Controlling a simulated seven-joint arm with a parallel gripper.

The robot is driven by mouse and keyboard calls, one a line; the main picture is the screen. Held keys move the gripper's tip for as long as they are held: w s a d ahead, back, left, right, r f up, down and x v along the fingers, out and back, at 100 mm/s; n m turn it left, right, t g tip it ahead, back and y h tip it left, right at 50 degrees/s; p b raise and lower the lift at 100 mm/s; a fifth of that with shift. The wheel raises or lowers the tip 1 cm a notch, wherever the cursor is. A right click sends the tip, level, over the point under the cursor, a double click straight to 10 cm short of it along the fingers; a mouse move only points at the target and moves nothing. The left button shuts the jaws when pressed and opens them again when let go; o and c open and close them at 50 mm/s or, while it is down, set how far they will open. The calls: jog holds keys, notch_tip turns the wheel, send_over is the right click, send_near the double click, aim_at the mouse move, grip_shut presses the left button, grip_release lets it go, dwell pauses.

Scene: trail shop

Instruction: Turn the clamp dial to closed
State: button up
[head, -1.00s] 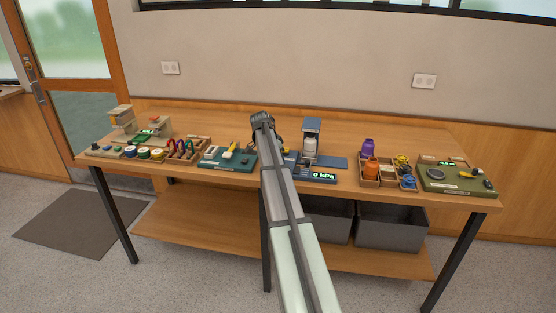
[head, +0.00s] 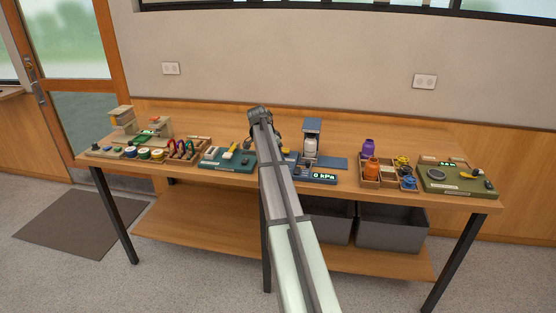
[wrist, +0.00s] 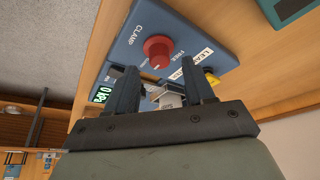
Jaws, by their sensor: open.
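The red clamp dial (wrist: 158,50) sits on a blue panel (wrist: 190,28) in the wrist view. "CLAMP" is printed to its left and "FREE" to its right; I cannot tell the dial's exact setting. My gripper (wrist: 160,80) is open, and its dark fingers point towards the panel with nothing gripped. The dial shows just beyond the gap between the fingertips, apart from them as far as I can see. In the head view the blue device (head: 312,127) stands mid-table with a "0 kPa" display (head: 323,176). There my arm hides the dial.
A green board (head: 228,163) lies left of my arm. A yellow part (wrist: 212,79) is by the right finger in the wrist view. A wooden tray (head: 370,184) with bottles and an olive board (head: 458,190) are to the right. The table's back strip is clear.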

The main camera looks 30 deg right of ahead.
jog(key=v, duration=1.1)
dwell(0.3)
jog(key=s+a+f+n+y, duration=0.1)
jog(key=s+a+f+n, duration=0.5)
jog(key=f, duration=0.7)
jog(key=s+a+f+n+y, duration=0.2)
jog(key=s+a+f+n, duration=0.2)
jog(key=s+a+f, duration=0.7)
jog(key=s+a+f+n+y, duration=0.1)
jog(key=s+a+f+n, duration=0.3)
jog(key=f, duration=1.2)
jog(key=s+a+f+n+g, duration=0.1)
jog(key=s+a+f, duration=0.4)
jog(key=s, duration=0.7)
jog(key=s+a+f+n+g, duration=0.1)
jog(key=s+a+f+g, duration=0.2)
jog(key=s+f, duration=0.6)
jog(key=s+a+f+n+g, duration=0.2)
jog(key=s+a+f, duration=0.5)
jog(key=s, duration=0.8)
jog(key=shift+s+g, duration=0.25)
jog(key=shift+g, duration=0.15)
